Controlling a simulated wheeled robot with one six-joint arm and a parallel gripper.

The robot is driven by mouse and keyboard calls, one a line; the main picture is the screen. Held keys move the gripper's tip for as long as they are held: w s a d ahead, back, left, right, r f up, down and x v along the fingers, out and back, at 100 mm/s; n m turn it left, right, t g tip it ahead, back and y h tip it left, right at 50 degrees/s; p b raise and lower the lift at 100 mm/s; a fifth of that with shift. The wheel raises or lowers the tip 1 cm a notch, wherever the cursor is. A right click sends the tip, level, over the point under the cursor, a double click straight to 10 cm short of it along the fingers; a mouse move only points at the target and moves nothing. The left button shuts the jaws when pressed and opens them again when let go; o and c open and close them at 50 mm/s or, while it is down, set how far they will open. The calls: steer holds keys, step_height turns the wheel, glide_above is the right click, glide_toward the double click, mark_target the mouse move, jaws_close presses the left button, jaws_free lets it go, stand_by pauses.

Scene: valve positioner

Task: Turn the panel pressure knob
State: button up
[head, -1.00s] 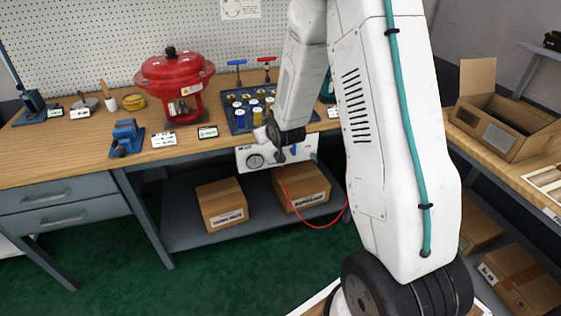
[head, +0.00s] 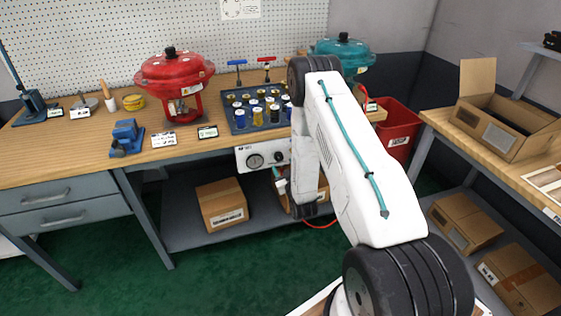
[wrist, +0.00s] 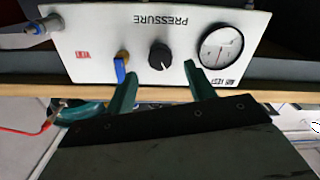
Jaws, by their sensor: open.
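The black pressure knob (wrist: 159,56) sits on the white panel (wrist: 100,42), under the upside-down word PRESSURE in the wrist view. In the head view the knob (head: 278,157) is at the middle of the panel (head: 241,153), below the bench's front edge. My gripper (wrist: 157,74) is open, its two green fingers pointing at the panel with the knob between them in the picture. I cannot tell whether the fingertips touch the panel. The left finger appears very close to a blue-handled valve (wrist: 120,68). In the head view my arm hides most of the gripper.
A round gauge (wrist: 221,47) is right of the knob in the wrist view. A metal fitting (wrist: 43,27) is at the panel's other end, and a red hose (wrist: 25,130) shows at left. Cardboard boxes (head: 222,204) stand on the shelf below.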

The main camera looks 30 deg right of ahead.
mark_target(280, 159)
steer(key=x, duration=0.4)
steer(key=shift+w+d, duration=0.15)
steer(key=shift+w, duration=0.25)
steer(key=c, duration=1)
steer(key=shift+o, duration=0.2)
steer(key=m, duration=0.3)
steer(key=shift+m, duration=0.4)
steer(key=m, duration=0.3)
steer(key=shift+m, duration=0.3)
steer(key=m, duration=0.3)
steer(key=shift+m, duration=2.2)
